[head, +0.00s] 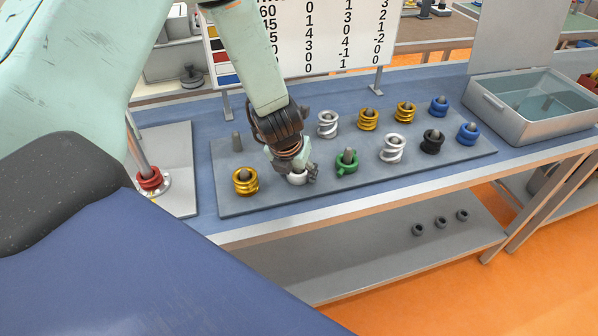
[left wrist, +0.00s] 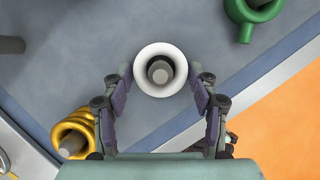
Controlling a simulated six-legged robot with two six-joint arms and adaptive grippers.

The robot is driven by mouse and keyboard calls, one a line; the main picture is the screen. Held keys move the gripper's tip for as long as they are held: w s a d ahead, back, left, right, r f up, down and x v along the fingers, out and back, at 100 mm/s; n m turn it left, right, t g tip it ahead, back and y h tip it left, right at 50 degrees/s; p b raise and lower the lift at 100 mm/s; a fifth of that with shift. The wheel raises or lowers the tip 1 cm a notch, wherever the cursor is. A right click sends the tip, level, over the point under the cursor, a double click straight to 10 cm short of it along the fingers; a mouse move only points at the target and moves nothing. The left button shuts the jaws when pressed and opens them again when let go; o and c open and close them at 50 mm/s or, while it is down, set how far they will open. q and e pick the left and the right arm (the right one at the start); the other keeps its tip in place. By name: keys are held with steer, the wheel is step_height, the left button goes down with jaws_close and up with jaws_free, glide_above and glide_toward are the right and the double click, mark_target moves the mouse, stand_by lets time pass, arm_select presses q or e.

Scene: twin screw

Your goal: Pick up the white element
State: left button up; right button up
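A white ring-shaped element (head: 297,178) sits around a grey peg on the grey board, between a gold coil and a green element. My left gripper (head: 297,172) is right over it and hides part of it in the head view. In the left wrist view the white element (left wrist: 160,52) lies between the tips of the two fingers of my left gripper (left wrist: 160,82). The fingers are apart, one on each side of it. Whether they touch it is hard to tell. My right gripper is not in view.
The gold coil (head: 245,181) and green element (head: 346,163) stand close on either side. Several silver, gold, black and blue coils sit on other pegs of the board (head: 270,202). A metal bin (head: 530,108) stands at the right. A red piece (head: 150,179) is at the left.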

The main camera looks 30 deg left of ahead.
arm_select(q)
steer(key=c, duration=0.8)
